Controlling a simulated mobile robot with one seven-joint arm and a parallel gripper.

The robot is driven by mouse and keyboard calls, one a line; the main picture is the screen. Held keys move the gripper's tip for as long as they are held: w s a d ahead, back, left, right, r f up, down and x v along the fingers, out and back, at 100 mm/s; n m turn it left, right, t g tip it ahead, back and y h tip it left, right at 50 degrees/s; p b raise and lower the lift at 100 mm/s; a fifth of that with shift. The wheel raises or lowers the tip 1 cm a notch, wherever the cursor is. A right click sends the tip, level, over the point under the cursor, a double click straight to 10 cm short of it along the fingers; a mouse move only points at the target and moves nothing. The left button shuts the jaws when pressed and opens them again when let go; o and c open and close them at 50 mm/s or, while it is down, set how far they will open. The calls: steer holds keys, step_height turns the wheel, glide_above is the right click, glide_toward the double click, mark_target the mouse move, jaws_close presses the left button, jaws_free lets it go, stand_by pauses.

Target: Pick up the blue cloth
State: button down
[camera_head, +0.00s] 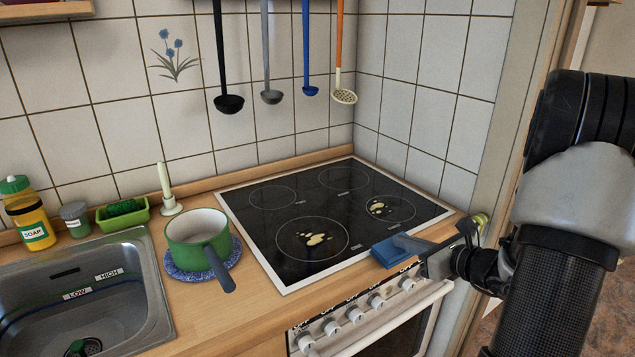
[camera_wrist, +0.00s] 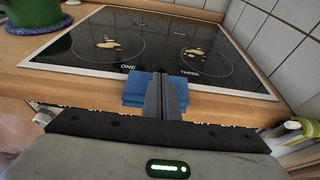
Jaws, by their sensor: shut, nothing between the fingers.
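The blue cloth (camera_head: 389,253) is a folded pad at the front right edge of the black cooktop (camera_head: 335,205), on the wooden counter. In the wrist view the blue cloth (camera_wrist: 135,89) lies beyond and partly behind my fingers. My gripper (camera_head: 404,242) reaches in from the right, with its fingertips over or against the cloth; I cannot tell whether they touch it. In the wrist view my gripper (camera_wrist: 167,80) has its two fingers shut together, with nothing between them. The fingers hide the middle of the cloth.
Pale spills mark the cooktop. A green pot (camera_head: 198,241) stands on a blue trivet left of it, near a candle (camera_head: 167,188). The sink (camera_head: 85,290) is at far left. Oven knobs (camera_head: 354,314) project below the counter edge. A tiled wall (camera_head: 430,100) closes the back and right.

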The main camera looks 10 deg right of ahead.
steer(key=shift+s+d+f, duration=0.1)
steer(key=shift+s+f, duration=0.4)
steer(key=shift+s, duration=0.1)
